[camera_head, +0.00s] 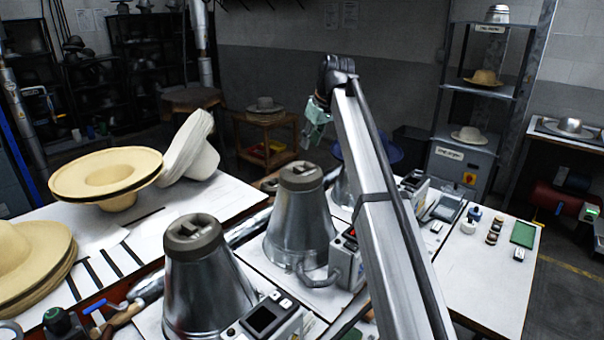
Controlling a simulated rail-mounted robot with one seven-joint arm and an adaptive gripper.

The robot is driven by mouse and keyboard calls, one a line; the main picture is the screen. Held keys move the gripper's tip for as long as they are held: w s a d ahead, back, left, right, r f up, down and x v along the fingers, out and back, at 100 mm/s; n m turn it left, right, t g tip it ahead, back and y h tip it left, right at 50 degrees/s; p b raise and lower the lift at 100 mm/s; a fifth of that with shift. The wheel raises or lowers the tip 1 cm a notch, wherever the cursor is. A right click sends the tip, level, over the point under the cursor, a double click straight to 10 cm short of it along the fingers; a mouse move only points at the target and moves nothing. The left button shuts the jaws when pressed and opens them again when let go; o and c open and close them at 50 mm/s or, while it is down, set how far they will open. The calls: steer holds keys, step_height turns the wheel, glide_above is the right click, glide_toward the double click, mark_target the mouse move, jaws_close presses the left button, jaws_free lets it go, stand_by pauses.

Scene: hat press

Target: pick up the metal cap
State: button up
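I cannot tell for sure which item is the metal cap. A shiny silver hat-shaped piece (570,126) lies on the side table at the far right. Another silver piece (497,13) sits on the top shelf of the rack. Two metal cones, one in front (203,285) and one behind it (300,225), stand on the workbench with dark grey tops. My gripper (316,125) is raised at the end of my arm, above and behind the rear cone. It is small and partly turned away, so its fingers are unclear. I see nothing held in it.
A cream brimmed hat (80,176) and a white hat form (192,148) are on the left bench, with stacked hats (35,262) at the left edge. Control boxes (268,318) stand beside the cones. The right bench (485,280) has free room at its front.

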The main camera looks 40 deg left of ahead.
steer(key=p, duration=0.2)
glide_above(301, 169)
steer(key=d, duration=0.2)
steer(key=f, duration=0.6)
steer(key=shift+s+f, duration=0.2)
steer(key=shift+f, duration=0.2)
steer(key=shift+p+x, duration=0.8)
steer(key=shift+x, duration=1.8)
steer(key=shift+w+d, duration=0.1)
jaws_close()
